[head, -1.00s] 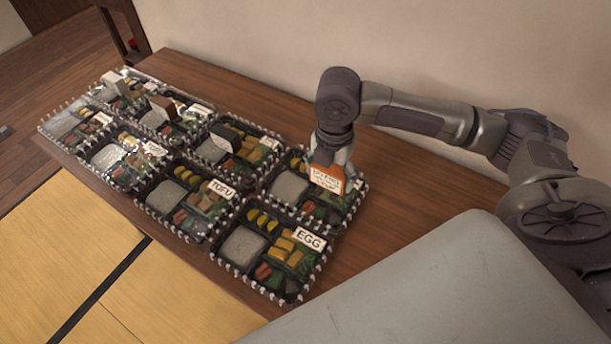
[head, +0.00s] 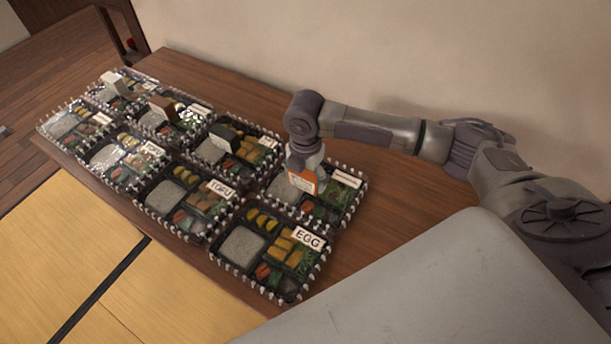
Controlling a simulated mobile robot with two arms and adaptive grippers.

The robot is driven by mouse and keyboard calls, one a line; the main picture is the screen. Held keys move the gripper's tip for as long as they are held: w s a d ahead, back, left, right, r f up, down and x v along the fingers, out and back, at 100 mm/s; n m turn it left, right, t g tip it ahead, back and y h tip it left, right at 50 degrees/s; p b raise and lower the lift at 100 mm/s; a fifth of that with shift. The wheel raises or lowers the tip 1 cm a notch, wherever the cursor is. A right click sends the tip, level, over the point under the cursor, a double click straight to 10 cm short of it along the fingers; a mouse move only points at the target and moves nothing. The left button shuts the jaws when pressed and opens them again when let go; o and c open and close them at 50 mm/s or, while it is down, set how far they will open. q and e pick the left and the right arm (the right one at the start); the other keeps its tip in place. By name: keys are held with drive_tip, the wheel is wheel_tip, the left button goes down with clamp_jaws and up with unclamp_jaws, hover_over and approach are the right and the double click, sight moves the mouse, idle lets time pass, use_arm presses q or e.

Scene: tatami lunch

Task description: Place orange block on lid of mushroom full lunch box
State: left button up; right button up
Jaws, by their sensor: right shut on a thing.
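My right gripper (head: 304,164) points down over the back-right lunch box (head: 337,220) and is shut on an orange block (head: 302,182) with a white printed label. The block is above or at the left part of that box, near its grey rice-like area; I cannot tell whether it touches the lid. The box's own label (head: 346,178) is too small to read, so I cannot tell from it that this is the mushroom box. My left gripper is not in view.
Other boxes stand close together on the wooden table, including ones labelled TOFU (head: 221,188) and EGG (head: 308,239). A black block (head: 224,137), a brown block (head: 163,108) and a white block (head: 114,83) stand on back-row boxes. Bare table (head: 215,88) lies behind.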

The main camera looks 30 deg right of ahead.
sight(305, 171)
drive_tip(key=o, duration=1)
drive_tip(key=shift+f, duration=0.15)
wheel_tip(305, 171, up, 12)
drive_tip(key=shift+r, duration=0.2)
